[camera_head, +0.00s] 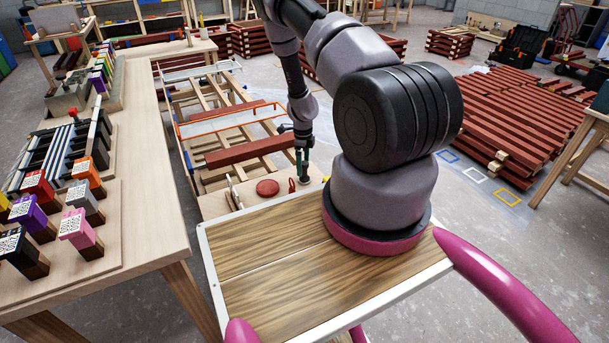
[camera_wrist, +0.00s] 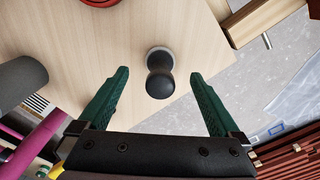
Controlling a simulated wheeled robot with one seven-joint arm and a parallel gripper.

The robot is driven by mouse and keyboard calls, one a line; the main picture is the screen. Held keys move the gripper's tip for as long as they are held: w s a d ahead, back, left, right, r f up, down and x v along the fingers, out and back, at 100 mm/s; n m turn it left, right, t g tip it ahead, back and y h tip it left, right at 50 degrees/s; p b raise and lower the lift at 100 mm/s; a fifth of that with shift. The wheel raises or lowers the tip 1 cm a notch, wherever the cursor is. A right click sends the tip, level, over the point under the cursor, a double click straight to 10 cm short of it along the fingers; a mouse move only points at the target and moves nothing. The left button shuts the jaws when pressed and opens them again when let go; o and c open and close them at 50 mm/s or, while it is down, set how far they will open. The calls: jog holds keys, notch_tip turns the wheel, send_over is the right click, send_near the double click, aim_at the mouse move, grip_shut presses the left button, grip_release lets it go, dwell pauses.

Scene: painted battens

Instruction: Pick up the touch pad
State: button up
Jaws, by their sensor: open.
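The likely touch pad (camera_wrist: 160,80) is a black rounded knob on a round grey base, standing on a pale wooden surface. In the wrist view it sits between the two green fingers of my gripper (camera_wrist: 160,73), with clear gaps on both sides. My gripper is open and holds nothing. In the head view my gripper (camera_head: 303,166) points down over the near end of the wooden bench behind my deck. There the knob is small and mostly hidden by the fingers, so I cannot tell its height relative to them.
A red round object (camera_head: 267,187) lies on the bench left of my gripper, beside thin upright pieces. A frame with red-brown battens (camera_head: 245,151) lies beyond. A long table (camera_head: 150,190) with coloured blocks stands left. Stacked battens (camera_head: 510,120) lie right.

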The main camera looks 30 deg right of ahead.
aim_at(305, 174)
jog(key=shift+s+d+f, duration=0.1)
jog(key=shift+d+f, duration=0.05)
jog(key=shift+f, duration=1.4)
jog(key=shift+s+d+f, duration=0.1)
jog(key=shift+f, duration=1.4)
jog(key=c, duration=1.5)
jog(key=shift+o, duration=0.2)
notch_tip(305, 174, up, 10)
jog(key=shift+r, duration=0.1)
